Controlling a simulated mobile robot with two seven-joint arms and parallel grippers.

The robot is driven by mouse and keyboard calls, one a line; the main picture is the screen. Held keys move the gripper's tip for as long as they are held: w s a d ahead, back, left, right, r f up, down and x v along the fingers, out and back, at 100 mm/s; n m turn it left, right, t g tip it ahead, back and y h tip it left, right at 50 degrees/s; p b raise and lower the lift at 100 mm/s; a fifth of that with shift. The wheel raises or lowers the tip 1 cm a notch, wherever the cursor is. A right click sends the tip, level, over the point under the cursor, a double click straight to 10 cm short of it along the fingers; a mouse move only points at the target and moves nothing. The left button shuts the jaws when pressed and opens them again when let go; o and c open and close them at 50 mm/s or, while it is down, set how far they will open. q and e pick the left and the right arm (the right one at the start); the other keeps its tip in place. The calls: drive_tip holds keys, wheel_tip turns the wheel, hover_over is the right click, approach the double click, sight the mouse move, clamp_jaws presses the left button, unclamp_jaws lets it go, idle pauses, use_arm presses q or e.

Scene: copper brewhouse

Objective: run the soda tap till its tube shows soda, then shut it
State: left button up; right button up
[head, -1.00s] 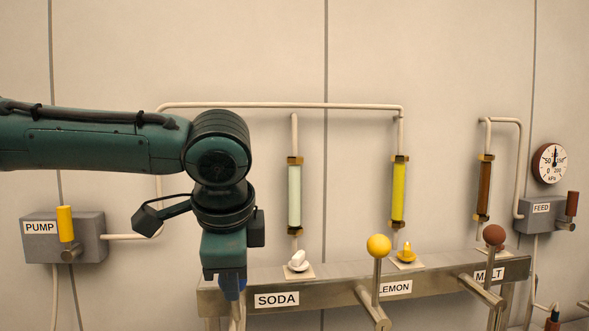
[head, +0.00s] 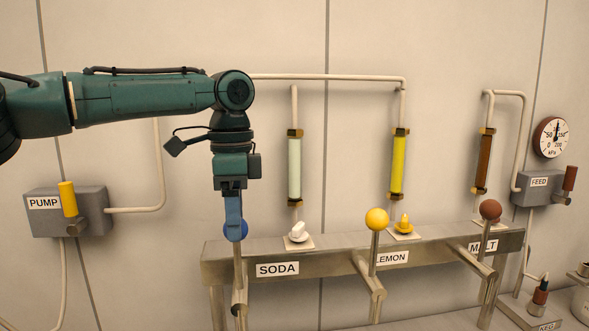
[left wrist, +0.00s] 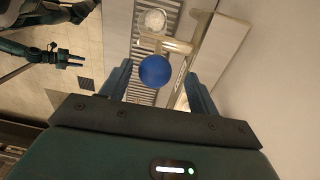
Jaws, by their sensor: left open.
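The soda tap has an upright lever with a blue ball (head: 235,230), left of the SODA label (head: 277,269). My left gripper (head: 234,212) points down at the ball, its fingers overlapping the ball's top in the head view. In the left wrist view the blue ball (left wrist: 154,71) shows between the open, spread fingers; contact cannot be told. The soda tube (head: 294,167) is evenly pale, whitish green, between brass ends. A white knob (head: 298,232) sits below it on the rail. My right gripper (left wrist: 75,61) is small at the wrist view's left; its opening is unclear.
The lemon tap's yellow ball (head: 377,219) and the malt tap's brown ball (head: 490,210) stand to the right on the same steel rail (head: 335,262). The pump box (head: 92,207) is left, the feed box (head: 537,192) and gauge (head: 552,137) right.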

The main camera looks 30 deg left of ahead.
use_arm(q)
drive_tip(key=o, duration=0.4)
drive_tip(key=shift+r, duration=3.55)
drive_tip(key=shift+r, duration=0.1)
wheel_tip(320, 180, up, 7)
drive_tip(key=shift+w+a+r, duration=0.1)
drive_tip(key=shift+w+r, duration=0.05)
